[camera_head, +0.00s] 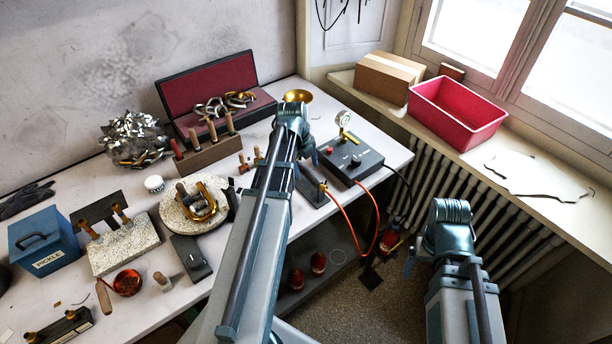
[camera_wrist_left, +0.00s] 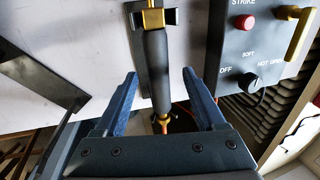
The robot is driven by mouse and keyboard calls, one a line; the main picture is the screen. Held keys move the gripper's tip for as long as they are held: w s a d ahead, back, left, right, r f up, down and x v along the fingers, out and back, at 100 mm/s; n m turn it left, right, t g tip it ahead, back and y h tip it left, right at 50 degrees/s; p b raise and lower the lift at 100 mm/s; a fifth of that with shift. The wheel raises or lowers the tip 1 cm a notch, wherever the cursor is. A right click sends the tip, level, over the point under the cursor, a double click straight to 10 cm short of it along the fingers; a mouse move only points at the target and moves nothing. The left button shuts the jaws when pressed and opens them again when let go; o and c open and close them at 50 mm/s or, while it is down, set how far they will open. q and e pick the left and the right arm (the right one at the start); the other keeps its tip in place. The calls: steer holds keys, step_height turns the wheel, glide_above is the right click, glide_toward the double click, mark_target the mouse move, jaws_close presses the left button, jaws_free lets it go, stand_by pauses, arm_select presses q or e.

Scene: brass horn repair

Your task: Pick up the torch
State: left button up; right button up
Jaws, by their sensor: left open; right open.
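The torch (camera_wrist_left: 155,70) has a dark handle with brass at both ends. In the left wrist view it lies along a dark stand (camera_wrist_left: 140,52), with an orange hose at its near end. My left gripper (camera_wrist_left: 160,72) is open, one blue finger on each side of the handle, not closed on it. In the head view my left arm hides most of the torch and gripper; a blue finger part (camera_head: 313,157) shows beside the wrist. My right gripper (camera_head: 410,262) is mostly hidden by its own wrist, away from the bench at lower right; it is open.
A dark control box (camera_head: 350,158) with a red button and gauge stands right of the torch; it also shows in the wrist view (camera_wrist_left: 262,60). The orange hose (camera_head: 345,215) hangs off the bench edge. A tool block (camera_head: 210,153) and round stone disc (camera_head: 175,215) stand left.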

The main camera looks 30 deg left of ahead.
mark_target(306, 170)
arm_select(q)
steer(key=f+b, duration=0.2)
steer(key=f, duration=0.1)
steer(key=shift+w+f+b, duration=0.3)
steer(key=shift+f+b, duration=0.05)
steer(key=shift+b, duration=0.05)
steer(key=shift+r, duration=0.1)
jaws_close()
